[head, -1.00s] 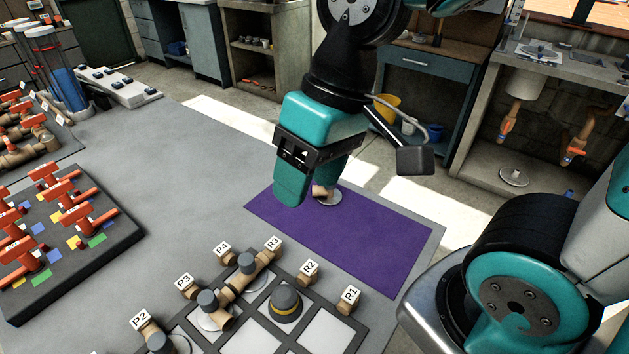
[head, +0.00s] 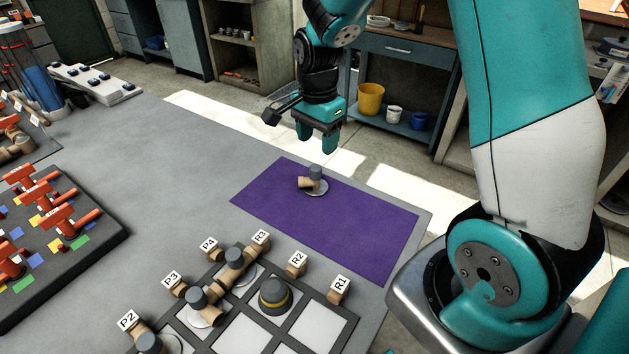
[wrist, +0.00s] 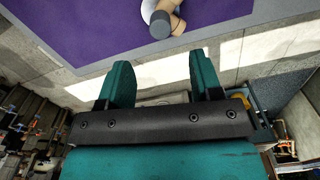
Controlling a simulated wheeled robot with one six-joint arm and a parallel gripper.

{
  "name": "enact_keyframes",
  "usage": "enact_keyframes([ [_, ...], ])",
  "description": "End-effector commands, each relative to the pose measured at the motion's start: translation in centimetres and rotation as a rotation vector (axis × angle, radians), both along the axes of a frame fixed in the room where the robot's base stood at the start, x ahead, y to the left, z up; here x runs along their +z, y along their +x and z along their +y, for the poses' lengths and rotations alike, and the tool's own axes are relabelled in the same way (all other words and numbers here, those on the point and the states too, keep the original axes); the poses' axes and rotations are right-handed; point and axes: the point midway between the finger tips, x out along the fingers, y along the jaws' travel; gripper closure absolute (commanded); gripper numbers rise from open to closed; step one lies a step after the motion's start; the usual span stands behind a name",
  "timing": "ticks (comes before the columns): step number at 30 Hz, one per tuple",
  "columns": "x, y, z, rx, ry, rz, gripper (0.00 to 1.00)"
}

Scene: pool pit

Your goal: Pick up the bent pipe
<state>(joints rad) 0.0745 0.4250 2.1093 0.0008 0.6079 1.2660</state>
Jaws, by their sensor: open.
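The bent pipe (head: 312,179), a tan elbow with a dark grey end on a pale round base, stands on the purple mat (head: 350,222) near its far edge. It also shows at the top of the wrist view (wrist: 166,20), partly cut off by the frame. My gripper (head: 317,144) is open and empty. It hangs above and just beyond the pipe in the head view, apart from it. In the wrist view the two teal fingers (wrist: 160,80) are spread, with the pipe ahead of them.
A grid tray (head: 224,336) with several pipe pieces and labelled ports stands in front of the mat. A dark board (head: 70,251) with red valves is at the left. The grey table (head: 190,160) is clear between them and the mat's left side.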

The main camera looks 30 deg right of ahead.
Motion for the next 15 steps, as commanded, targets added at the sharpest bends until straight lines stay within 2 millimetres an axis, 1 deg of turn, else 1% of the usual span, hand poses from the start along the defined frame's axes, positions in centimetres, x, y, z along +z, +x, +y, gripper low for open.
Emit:
enact_keyframes([
  [1, -1.0, -0.1, 0.0, 0.0, 0.001, 0.005, 0.41],
  [3, -2.0, -0.1, 0.0, 0.001, 0.0, 0.003, 0.41],
  [11, -3.9, -0.1, 0.2, 0.002, 0.0, 0.003, 0.41],
  [15, -6.1, -0.1, 0.5, 0.003, 0.001, 0.005, 0.41],
])
